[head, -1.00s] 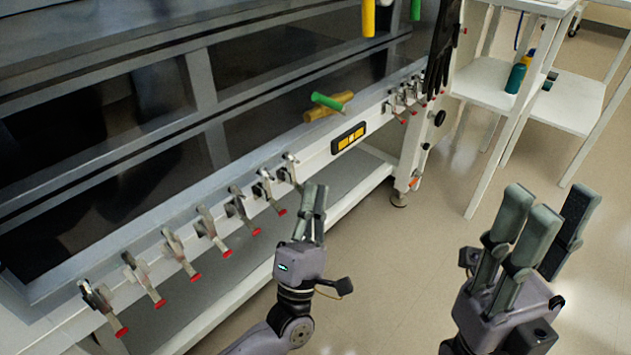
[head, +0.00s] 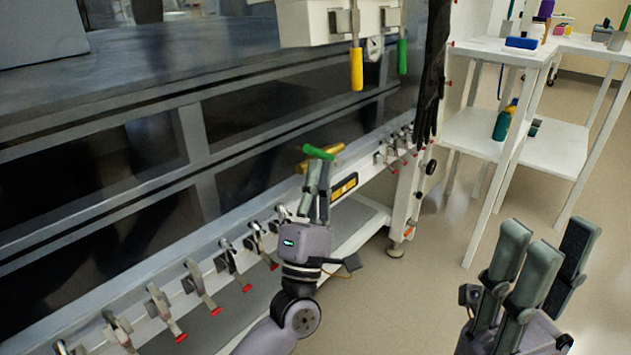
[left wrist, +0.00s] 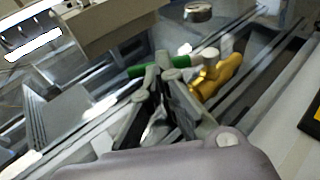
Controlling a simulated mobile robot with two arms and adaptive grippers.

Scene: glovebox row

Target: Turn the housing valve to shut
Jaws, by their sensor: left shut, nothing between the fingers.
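A brass valve (head: 326,157) with a green lever (head: 317,152) sits at the front of the long glovebox. The lever lies roughly across the picture. My left gripper (head: 316,168) is shut and empty, its fingertips just below the lever in the head view. In the left wrist view the fingertips (left wrist: 166,73) overlap the green lever (left wrist: 138,71), with the brass body (left wrist: 217,80) to their right. I cannot tell if they touch. My right gripper (head: 540,243) is open and empty over the floor at lower right.
A yellow handle (head: 357,70) and a green handle (head: 402,57) hang below a white housing (head: 323,22). Several red-tipped clamps (head: 229,262) line the glovebox edge. A black glove (head: 432,75) hangs to the right. White shelves (head: 540,150) stand at right, with clear floor in front.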

